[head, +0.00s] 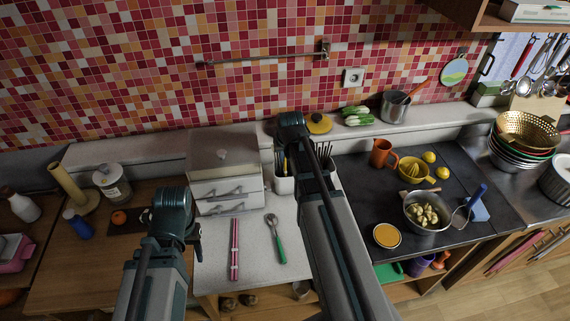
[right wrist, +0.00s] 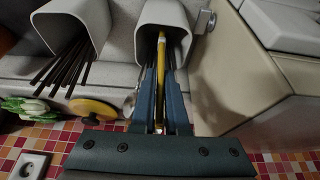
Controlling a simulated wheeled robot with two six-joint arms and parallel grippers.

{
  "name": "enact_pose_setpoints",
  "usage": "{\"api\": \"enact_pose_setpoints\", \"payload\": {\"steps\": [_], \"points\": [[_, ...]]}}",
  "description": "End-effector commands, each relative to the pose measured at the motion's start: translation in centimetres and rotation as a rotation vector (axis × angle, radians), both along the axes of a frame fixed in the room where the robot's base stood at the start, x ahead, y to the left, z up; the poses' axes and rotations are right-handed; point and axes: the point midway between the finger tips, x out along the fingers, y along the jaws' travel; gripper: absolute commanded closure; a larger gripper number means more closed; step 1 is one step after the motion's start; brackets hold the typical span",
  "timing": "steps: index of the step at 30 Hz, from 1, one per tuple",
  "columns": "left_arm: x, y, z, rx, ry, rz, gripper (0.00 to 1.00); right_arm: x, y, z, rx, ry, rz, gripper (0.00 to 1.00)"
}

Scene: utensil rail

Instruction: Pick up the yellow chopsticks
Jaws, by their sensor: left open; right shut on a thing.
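The yellow chopsticks (right wrist: 161,62) stand in a grey-white holder cup (right wrist: 176,16) in the right wrist view. My right gripper (right wrist: 160,92) is shut on them, its two fingers on either side, close to the cup's opening. Their lower ends are hidden inside the cup.
A second cup (right wrist: 78,14) of dark chopsticks (right wrist: 66,68) stands beside the gripped ones. A drawer unit (head: 229,190) is left of the holder. Pink chopsticks (head: 235,250) and a green-handled spoon (head: 275,238) lie on the counter in front.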

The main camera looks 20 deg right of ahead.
Motion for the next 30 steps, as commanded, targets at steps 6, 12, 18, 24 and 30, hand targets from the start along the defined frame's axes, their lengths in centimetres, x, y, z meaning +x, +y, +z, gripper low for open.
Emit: {"api": "enact_pose_setpoints", "payload": {"steps": [6, 12, 18, 24, 30], "points": [[0.0, 0.0, 0.4, 0.0, 0.0, 0.0, 0.5, 0.0, 0.0, 0.4, 0.0, 0.0, 0.0, 1.0], [0.0, 0.0, 1.5, 0.0, 0.0, 0.001, 0.5, 0.0, 0.0, 1.5, 0.0, 0.0, 0.0, 1.0], [0.0, 0.0, 3.6, -0.001, 0.0, 0.002, 0.5, 0.0, 0.0, 3.6, 0.0, 0.0, 0.0, 1.0], [0.0, 0.0, 6.8, -0.002, 0.0, 0.009, 0.5, 0.0, 0.0, 6.8, 0.0, 0.0, 0.0, 1.0], [0.0, 0.0, 10.7, -0.002, -0.001, 0.015, 0.5, 0.0, 0.0, 10.7, 0.0, 0.0, 0.0, 1.0]]}}
